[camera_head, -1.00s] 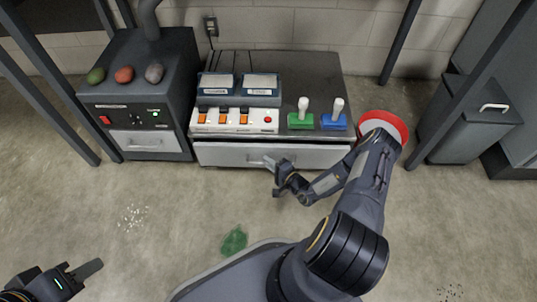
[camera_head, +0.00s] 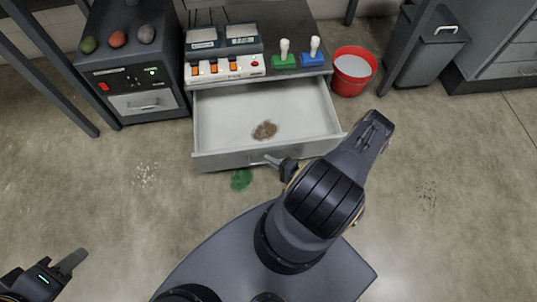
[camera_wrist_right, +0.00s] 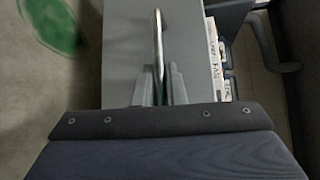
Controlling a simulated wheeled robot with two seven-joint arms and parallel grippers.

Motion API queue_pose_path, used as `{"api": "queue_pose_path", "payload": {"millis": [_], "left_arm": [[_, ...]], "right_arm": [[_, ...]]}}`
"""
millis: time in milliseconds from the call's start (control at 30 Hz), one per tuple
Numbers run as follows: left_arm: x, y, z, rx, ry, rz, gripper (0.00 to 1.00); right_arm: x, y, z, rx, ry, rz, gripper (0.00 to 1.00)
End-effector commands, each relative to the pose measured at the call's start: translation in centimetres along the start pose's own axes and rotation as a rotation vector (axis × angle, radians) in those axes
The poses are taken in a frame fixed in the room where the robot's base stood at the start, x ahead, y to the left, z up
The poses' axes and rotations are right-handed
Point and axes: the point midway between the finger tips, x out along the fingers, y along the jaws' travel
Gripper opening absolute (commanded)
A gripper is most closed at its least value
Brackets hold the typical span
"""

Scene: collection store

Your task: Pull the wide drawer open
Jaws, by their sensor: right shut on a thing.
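The wide drawer (camera_head: 220,158) stands pulled out from the cabinet below the switch panel. Its pale inside shows, with a brown patch (camera_head: 264,130) on its floor. My right gripper (camera_head: 276,161) is at the drawer's front. In the right wrist view its two fingers (camera_wrist_right: 163,88) are shut on the metal bar handle (camera_wrist_right: 158,35) of the grey drawer front. In the head view my arm partly hides the right end of the front. My left gripper (camera_head: 72,262) is at the lower left, away from the cabinet; its finger gap is not clear.
A dark unit with a small drawer (camera_head: 142,103) stands to the left. The cabinet top carries a switch panel (camera_head: 225,69) and green (camera_head: 284,60) and blue (camera_head: 313,58) levers. A red bucket (camera_head: 351,73) stands to the right. A green patch (camera_head: 241,179) lies on the floor before the drawer.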

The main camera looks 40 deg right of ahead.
Motion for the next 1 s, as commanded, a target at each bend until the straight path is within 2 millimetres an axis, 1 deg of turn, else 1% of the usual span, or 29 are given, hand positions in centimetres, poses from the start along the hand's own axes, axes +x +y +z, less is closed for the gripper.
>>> {"api": "queue_pose_path", "payload": {"millis": [200, 533, 567, 700, 733, 1000], "left_arm": [[-0.22, 0.10, -0.12, 0.000, 0.000, 0.000, 0.36], [-0.21, 0.10, -0.11, 0.000, 0.000, 0.000, 0.36], [-0.21, 0.09, -0.11, 0.000, 0.000, 0.000, 0.36], [-0.21, 0.09, -0.11, 0.000, 0.000, 0.000, 0.36], [-0.21, 0.10, -0.11, 0.000, 0.000, 0.000, 0.36], [-0.25, 0.11, -0.13, 0.000, 0.000, 0.000, 0.36]], "right_arm": [[-0.44, 0.10, 0.37, -0.002, 0.001, 0.000, 0.00], [-0.45, 0.15, 0.38, -0.002, 0.002, 0.000, 0.00], [-0.45, 0.15, 0.37, -0.002, 0.002, 0.000, 0.12], [-0.44, 0.14, 0.37, -0.002, 0.002, 0.000, 0.30], [-0.44, 0.14, 0.38, -0.002, 0.002, 0.000, 0.33], [-0.52, 0.11, 0.39, -0.002, 0.001, 0.000, 0.33]]}}
